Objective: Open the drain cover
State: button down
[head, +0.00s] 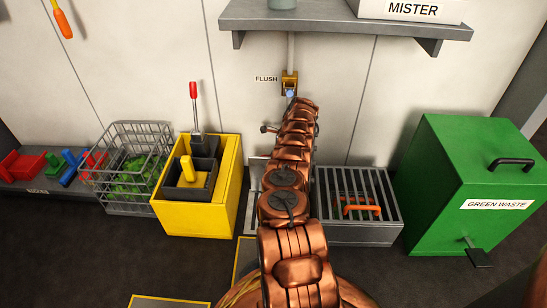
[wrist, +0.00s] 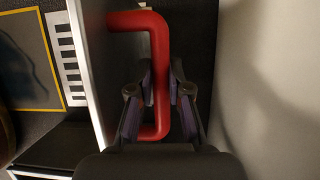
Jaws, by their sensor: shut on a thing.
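In the wrist view, my gripper (wrist: 161,80) is shut on a red bar handle (wrist: 157,40), its two fingers on either side of the bar. The handle joins a dark panel with a pale edge (wrist: 93,85), seen nearly edge-on; it appears to be the drain cover. How far it is raised I cannot tell. A pale slotted strip (wrist: 68,62) shows beyond the panel. In the head view my copper arm reaches forward and hides the gripper and handle. A light grey panel edge (head: 254,180) shows left of the arm.
A grey barred box (head: 385,232) with an orange object (head: 360,207) stands right of my arm, then a green waste bin (head: 435,160). A yellow mop bucket (head: 188,218) and wire basket (head: 108,180) stand left. A shelf (head: 345,18) and flush lever (head: 289,80) are ahead.

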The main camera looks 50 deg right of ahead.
jog(key=shift+w+a+r, duration=0.15)
jog(key=shift+w+a, duration=0.05)
jog(key=shift+w, duration=0.1)
jog(key=c, duration=1.3)
grip_release()
jog(key=shift+o, duration=1)
jog(key=shift+s+d, duration=0.15)
jog(key=shift+s, duration=0.05)
jog(key=v, duration=1.1)
jog(key=shift+s+r, duration=0.15)
jog(key=shift+r, duration=0.2)
jog(key=shift+d, duration=0.1)
